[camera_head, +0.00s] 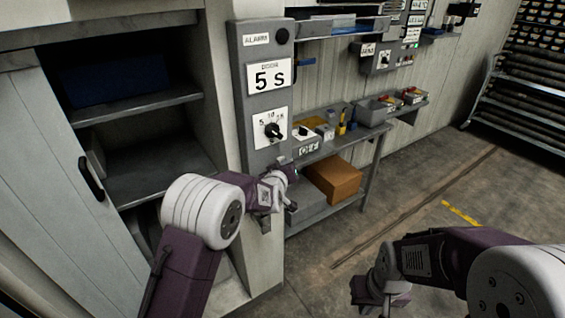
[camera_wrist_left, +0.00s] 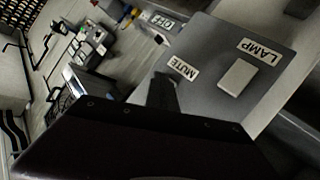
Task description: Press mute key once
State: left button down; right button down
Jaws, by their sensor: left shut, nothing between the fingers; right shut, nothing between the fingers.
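The grey alarm panel (camera_head: 247,150) stands upright on the pillar in the head view. The left wrist view shows a grey panel face (camera_wrist_left: 210,45) with a MUTE label (camera_wrist_left: 180,68) and a LAMP label (camera_wrist_left: 262,50). A pale square key (camera_wrist_left: 238,77) sits beside the LAMP label. No key shows beside the MUTE label; my left gripper (camera_wrist_left: 163,92) covers that part of the panel. My left gripper (camera_head: 291,190) is shut and empty at the panel's lower part. I cannot tell whether it touches. My right gripper (camera_head: 372,297) is shut and empty, low over the floor.
The panel carries a DOOR 5 S sign (camera_head: 269,76) and a rotary dial (camera_head: 272,130). An open cabinet (camera_head: 135,100) is at left. A bench (camera_head: 350,145) holds small items, with a cardboard box (camera_head: 333,178) below. The floor (camera_head: 450,200) at right is mostly clear.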

pick_arm(q)
jog(key=shift+s+d, duration=0.55)
jog(key=shift+s, duration=0.2)
jog(key=s+d, duration=0.1)
jog(key=s, duration=0.1)
jog(key=s+d, duration=0.2)
dwell(0.7)
